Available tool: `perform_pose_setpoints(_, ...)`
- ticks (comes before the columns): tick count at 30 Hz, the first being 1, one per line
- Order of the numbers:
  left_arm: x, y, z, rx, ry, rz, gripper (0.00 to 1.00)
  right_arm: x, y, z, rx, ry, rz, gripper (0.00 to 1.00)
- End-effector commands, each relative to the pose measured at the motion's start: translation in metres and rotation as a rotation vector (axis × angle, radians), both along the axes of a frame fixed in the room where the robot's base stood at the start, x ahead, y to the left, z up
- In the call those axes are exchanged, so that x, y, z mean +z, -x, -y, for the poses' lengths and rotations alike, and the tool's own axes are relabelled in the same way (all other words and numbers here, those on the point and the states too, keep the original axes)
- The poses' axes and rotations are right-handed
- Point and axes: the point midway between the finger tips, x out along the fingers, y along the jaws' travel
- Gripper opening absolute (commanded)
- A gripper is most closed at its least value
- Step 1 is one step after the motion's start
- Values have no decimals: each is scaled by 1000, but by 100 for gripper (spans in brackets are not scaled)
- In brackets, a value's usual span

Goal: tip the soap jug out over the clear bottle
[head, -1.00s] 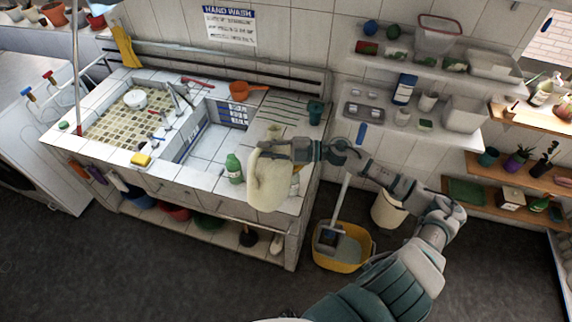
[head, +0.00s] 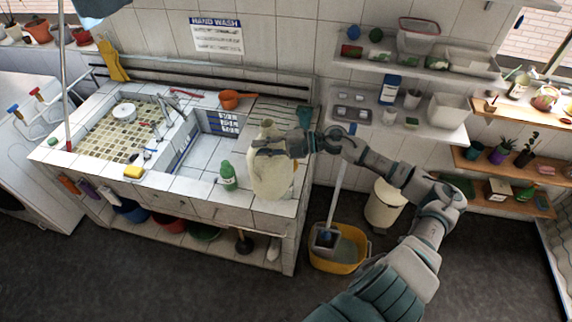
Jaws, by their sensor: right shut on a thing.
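The cream soap jug (head: 270,178) hangs nearly upright at the right front of the tiled counter, its neck up. My right gripper (head: 268,146) is shut on its upper part, coming in from the right. The jug covers part of the counter behind it. I cannot make out the clear bottle for certain; it may be hidden behind the jug. My left gripper is not in view.
A green bottle (head: 228,177) stands on the counter just left of the jug. The tiled sink (head: 205,150) and an orange pan (head: 232,99) lie behind. A yellow mop bucket (head: 338,255) stands on the floor at the right, below my arm.

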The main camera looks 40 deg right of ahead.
Motion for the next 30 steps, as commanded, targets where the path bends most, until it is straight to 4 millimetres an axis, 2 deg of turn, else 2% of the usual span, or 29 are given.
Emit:
perform_pose_setpoints(5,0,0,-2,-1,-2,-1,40,4,0,0,-1,1,6,0)
perform_pose_setpoints(19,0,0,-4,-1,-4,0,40,48,0,-2,0,2,7,0)
perform_pose_setpoints(30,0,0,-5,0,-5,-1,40,53,0,-1,-1,0,4,0)
